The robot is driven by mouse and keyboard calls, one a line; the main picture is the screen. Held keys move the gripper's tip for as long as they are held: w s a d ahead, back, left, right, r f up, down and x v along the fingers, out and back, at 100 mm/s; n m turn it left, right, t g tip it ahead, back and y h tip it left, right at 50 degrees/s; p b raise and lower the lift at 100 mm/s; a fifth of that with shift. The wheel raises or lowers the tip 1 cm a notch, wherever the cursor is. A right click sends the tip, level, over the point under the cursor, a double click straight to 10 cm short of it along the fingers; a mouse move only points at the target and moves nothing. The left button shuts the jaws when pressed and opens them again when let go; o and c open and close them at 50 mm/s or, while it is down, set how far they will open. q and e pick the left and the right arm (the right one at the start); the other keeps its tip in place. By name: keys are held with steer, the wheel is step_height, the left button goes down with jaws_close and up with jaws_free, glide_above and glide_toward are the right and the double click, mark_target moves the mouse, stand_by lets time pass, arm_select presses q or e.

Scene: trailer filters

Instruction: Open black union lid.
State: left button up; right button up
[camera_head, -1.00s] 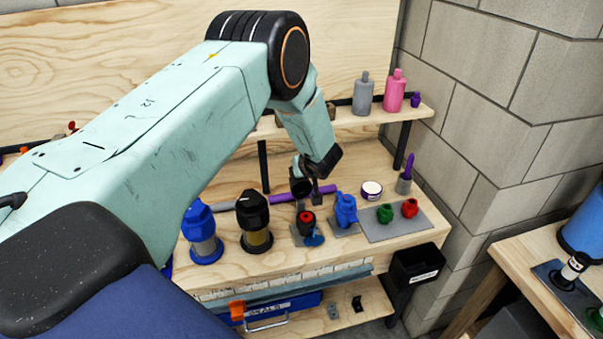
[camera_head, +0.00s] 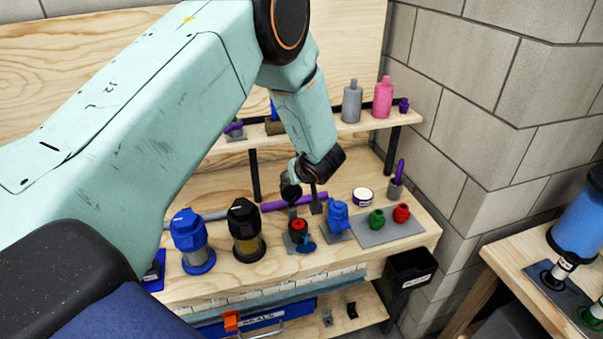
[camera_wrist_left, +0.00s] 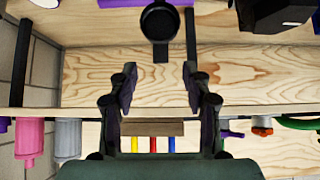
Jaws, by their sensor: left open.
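A filter housing with a black lid (camera_head: 243,216) stands upright on the bench, left of my left gripper. A smaller dark fitting with a red top (camera_head: 298,230) sits below the gripper in the head view. I cannot tell for sure which one carries the union lid. My left gripper (camera_head: 303,197) is open, empty and above the bench. In the left wrist view, its fingers (camera_wrist_left: 159,85) stand apart, with a round black part (camera_wrist_left: 160,24) beyond them near the top edge. Part of the black housing (camera_wrist_left: 270,12) shows at the upper right there. My right gripper is not in view.
A blue filter housing (camera_head: 190,236) stands left of the black one. A purple pipe (camera_head: 268,205), a blue fitting (camera_head: 338,214) and a white jar (camera_head: 362,196) are nearby. An upper shelf (camera_head: 355,122) holds grey and pink bottles (camera_head: 383,97). A black bin (camera_head: 411,270) hangs at the right.

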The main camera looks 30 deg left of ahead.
arm_select(q)
steer(key=shift+v, duration=2.45)
